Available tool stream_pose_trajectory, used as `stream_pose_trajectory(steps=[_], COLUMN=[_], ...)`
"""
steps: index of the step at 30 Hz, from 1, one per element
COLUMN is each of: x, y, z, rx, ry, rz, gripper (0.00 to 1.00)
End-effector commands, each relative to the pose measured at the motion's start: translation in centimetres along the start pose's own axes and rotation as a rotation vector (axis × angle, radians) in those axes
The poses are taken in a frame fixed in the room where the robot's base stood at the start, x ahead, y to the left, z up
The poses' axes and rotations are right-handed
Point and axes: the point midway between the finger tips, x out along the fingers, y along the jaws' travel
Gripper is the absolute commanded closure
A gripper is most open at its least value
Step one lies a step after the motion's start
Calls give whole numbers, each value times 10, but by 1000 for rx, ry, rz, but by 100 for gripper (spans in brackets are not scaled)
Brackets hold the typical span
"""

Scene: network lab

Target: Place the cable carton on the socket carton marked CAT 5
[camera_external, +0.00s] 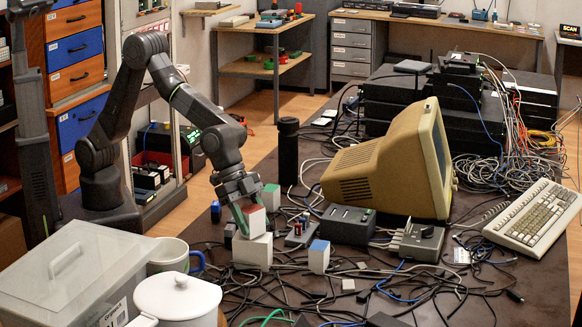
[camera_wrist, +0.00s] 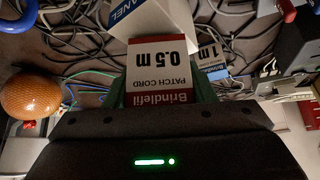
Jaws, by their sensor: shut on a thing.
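My gripper (camera_external: 246,220) is shut on a small carton with a red top and white sides (camera_external: 257,224). In the wrist view this patch cord carton (camera_wrist: 162,68) reads "Brindlefil PATCH CORD 0.5 m" and sits between the green fingers. A larger white carton (camera_external: 253,251) stands on the table directly under the held one; I cannot tell whether they touch. In the wrist view a white carton with blue print ending in "ANEL" (camera_wrist: 152,17) shows just past the held carton. No "CAT 5" marking is legible.
A blue-topped carton (camera_external: 319,257) stands to the right, and a green-topped one (camera_external: 271,198) behind. A white mug (camera_external: 172,256), a lidded white pot (camera_external: 178,298) and a clear-lidded bin (camera_external: 75,270) are at front left. Loose cables, a beige monitor (camera_external: 385,165) and a keyboard (camera_external: 533,222) crowd the table.

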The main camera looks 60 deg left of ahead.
Motion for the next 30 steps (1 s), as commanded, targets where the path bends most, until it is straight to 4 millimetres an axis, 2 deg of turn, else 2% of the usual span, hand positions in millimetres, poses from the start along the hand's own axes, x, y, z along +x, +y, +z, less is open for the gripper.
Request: stream_pose_trajectory(steps=[13, 14, 17, 26, 30], x=[8, 7, 7, 5, -4], y=[0, 0, 0, 0, 0], z=[5, 4, 4, 3, 1], rx=[0, 0, 0, 0, 0], ry=[1, 1, 1, 1, 4], rz=[0, 0, 0, 0, -1], gripper=[76, 46, 28, 28, 28])
